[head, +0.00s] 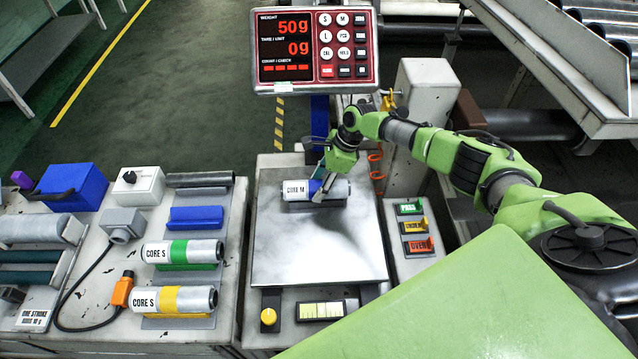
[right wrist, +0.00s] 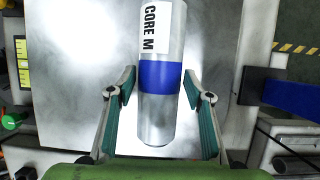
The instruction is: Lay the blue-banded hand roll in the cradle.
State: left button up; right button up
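The blue-banded hand roll, labelled CORE M (head: 297,190), lies on its side on the steel scale plate (head: 330,250), towards its far edge. It also shows in the right wrist view (right wrist: 160,105). My right gripper (head: 322,182) is over the roll from above. In the right wrist view its fingers (right wrist: 160,88) are apart, one on each side of the blue band, with narrow gaps to the roll. A blue cradle (head: 197,218) on the left bench looks empty. My left gripper is out of view.
The green-banded roll (head: 207,251) and yellow-banded roll (head: 198,299), both CORE S, lie in front of the blue cradle. A dark roller (head: 200,180) lies behind it. The scale display (head: 291,28) reads 50g. Lettered switches (head: 413,225) stand right of the plate.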

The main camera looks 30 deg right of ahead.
jog(key=shift+o, duration=0.5)
jog(key=shift+d+r, duration=0.1)
jog(key=v, duration=1.1)
jog(key=shift+r, duration=0.4)
